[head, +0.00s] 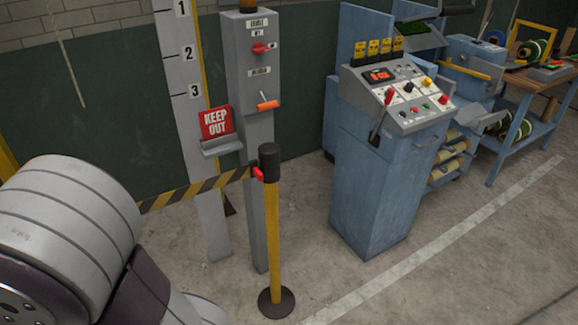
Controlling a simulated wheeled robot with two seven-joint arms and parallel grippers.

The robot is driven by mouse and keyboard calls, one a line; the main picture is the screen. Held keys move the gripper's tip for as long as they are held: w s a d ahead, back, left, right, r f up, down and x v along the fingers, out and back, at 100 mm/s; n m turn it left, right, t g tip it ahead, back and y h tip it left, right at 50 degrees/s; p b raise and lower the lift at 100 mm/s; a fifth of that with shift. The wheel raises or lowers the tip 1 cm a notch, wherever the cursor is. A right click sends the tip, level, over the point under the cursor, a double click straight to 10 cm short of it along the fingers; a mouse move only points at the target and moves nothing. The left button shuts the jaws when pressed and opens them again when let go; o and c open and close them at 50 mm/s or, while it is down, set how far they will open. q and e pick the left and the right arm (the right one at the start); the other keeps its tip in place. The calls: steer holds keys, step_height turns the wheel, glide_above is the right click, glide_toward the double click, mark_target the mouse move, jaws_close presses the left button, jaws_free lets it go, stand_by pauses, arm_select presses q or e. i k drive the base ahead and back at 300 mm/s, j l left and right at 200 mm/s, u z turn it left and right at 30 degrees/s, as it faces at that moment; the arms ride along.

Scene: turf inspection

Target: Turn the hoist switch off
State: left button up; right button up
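A grey control post (251,150) stands left of centre in the head view. It carries a red rotary switch (260,48) high up and an orange-handled lever (267,104) lower down. Small white labels sit by both, but I cannot read them surely, so I cannot tell which one is the hoist switch. The red switch's handle points sideways. Neither gripper shows. Part of an arm of mine enters at the lower left, with its gripper out of frame, and nothing of mine touches the post.
A yellow barrier post (272,245) stands before the control post, with a striped belt (195,188) running left. A red KEEP OUT sign (217,122) hangs beside it. A blue console (375,185) with knobs and levers stands right. Floor at lower right is clear.

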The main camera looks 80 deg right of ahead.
mark_target(258, 49)
steer(key=z, duration=2.7)
